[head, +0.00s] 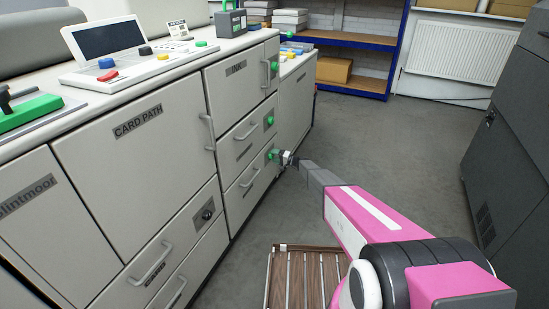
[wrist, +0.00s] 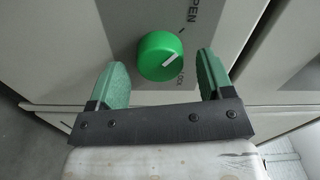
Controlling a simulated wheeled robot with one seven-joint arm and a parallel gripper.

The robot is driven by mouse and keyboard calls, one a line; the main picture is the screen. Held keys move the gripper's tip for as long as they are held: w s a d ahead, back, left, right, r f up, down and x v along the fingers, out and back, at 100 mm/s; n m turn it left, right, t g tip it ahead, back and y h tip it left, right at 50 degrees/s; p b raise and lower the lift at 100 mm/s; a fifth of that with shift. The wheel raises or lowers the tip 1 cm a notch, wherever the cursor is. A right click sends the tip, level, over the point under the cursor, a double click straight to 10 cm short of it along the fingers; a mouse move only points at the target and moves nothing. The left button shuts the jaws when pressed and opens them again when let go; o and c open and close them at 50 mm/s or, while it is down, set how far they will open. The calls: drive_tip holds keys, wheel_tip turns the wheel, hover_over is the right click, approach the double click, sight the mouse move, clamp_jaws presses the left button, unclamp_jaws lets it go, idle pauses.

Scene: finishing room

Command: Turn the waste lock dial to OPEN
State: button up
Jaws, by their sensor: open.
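Similar green dials sit above, on the middle drawer (head: 269,121) and the upper door (head: 274,66). Drawer handles (head: 249,178) stick out nearby. A slatted wooden platform (head: 300,278) lies on the floor by my arm. Open floor (head: 400,135) stretches right to a dark cabinet (head: 510,130).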

drive_tip(key=v, duration=1)
drive_tip(key=shift+s, duration=0.15)
drive_tip(key=s+d+r+n+g+h, duration=0.15)
drive_tip(key=s+r, duration=0.25)
drive_tip(key=s, duration=0.5)
drive_tip(key=s+d+r+g+h, duration=0.2)
drive_tip(key=s+r+h, duration=0.1)
drive_tip(key=s, duration=0.6)
drive_tip(key=s+d+r+n+g+h, duration=0.1)
drive_tip(key=s+d+r+g+h, duration=0.2)
drive_tip(key=s, duration=0.6)
drive_tip(key=s+d+r+h, duration=0.3)
drive_tip(key=s+d, duration=0.1)
drive_tip(key=s, duration=0.3)
drive_tip(key=s+d+r+h, duration=0.3)
drive_tip(key=s+d+r, duration=0.1)
drive_tip(key=s, duration=0.4)
drive_tip(key=s+d+r+h, duration=0.3)
drive_tip(key=s+d+r, duration=0.1)
drive_tip(key=s, duration=0.3)
drive_tip(key=shift+s+r+m, duration=0.25)
drive_tip(key=shift+m, duration=0.1)
drive_tip(key=shift+h, duration=0.25)
